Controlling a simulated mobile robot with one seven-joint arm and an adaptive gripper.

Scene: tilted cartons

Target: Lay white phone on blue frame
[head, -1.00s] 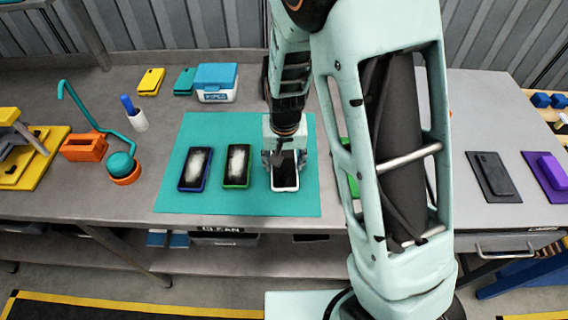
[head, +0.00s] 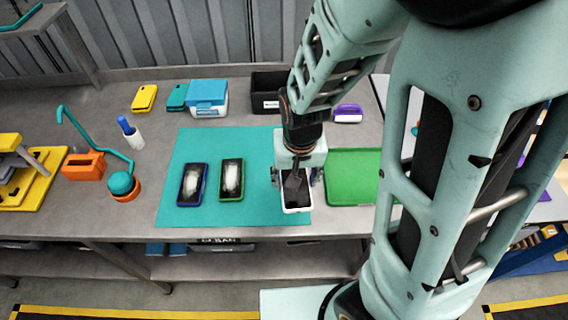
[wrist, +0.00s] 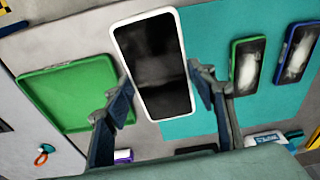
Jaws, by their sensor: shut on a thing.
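My gripper (head: 295,178) is shut on the white phone (head: 297,207), a white-rimmed phone with a dark screen. It holds the phone above the right edge of the teal mat. In the wrist view the phone (wrist: 152,65) is large between the two fingers. A blue-rimmed phone (head: 192,184) with a pale smudge lies on the mat, left of a green-rimmed one (head: 232,180). I cannot make out a separate blue frame; my arm hides much of the table's right side.
A green tray (head: 352,178) lies right of the teal mat (head: 178,215). A black bin (head: 268,92), a blue-and-white box (head: 207,98) and a yellow item (head: 144,98) stand behind. An orange block (head: 83,166) and teal lamp-like item (head: 121,184) are at left.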

